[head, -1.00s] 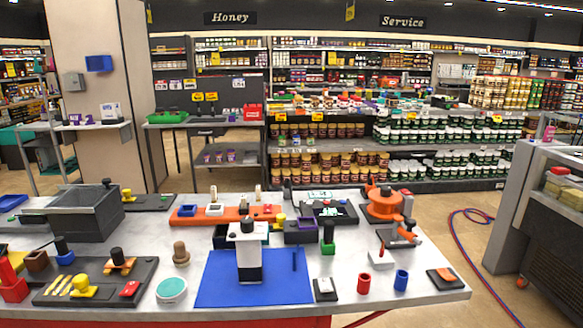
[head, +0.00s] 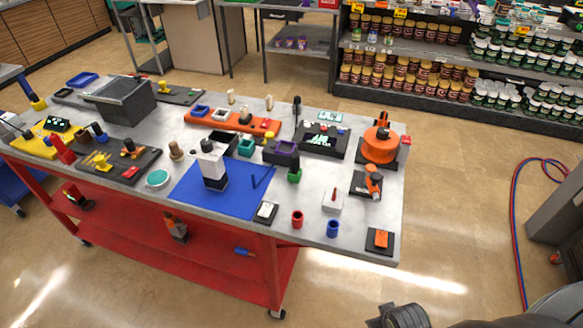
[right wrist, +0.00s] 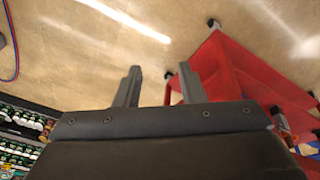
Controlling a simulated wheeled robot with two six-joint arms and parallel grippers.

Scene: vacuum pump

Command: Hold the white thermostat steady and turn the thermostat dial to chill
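No part is clearly readable as a thermostat dial, and no chill mark is legible. One candidate is a small white plate with a dark spot on a black base (head: 265,212), at the table's front edge beside the blue mat. Another is a white block with a black lower part and dark knob (head: 212,166), upright on the blue mat (head: 240,200). A white box with a red pin (head: 333,202) stands farther right. My right gripper (right wrist: 160,70) is open and empty, above the floor. My left gripper is not in view.
The grey-topped table (head: 315,180) with red frame is crowded with small fixtures. A red cup (head: 297,219) and blue cup (head: 333,229) stand near its front edge. An orange round device (head: 380,146) is at right. Open floor lies right of the table, with a red-blue hose (head: 517,200).

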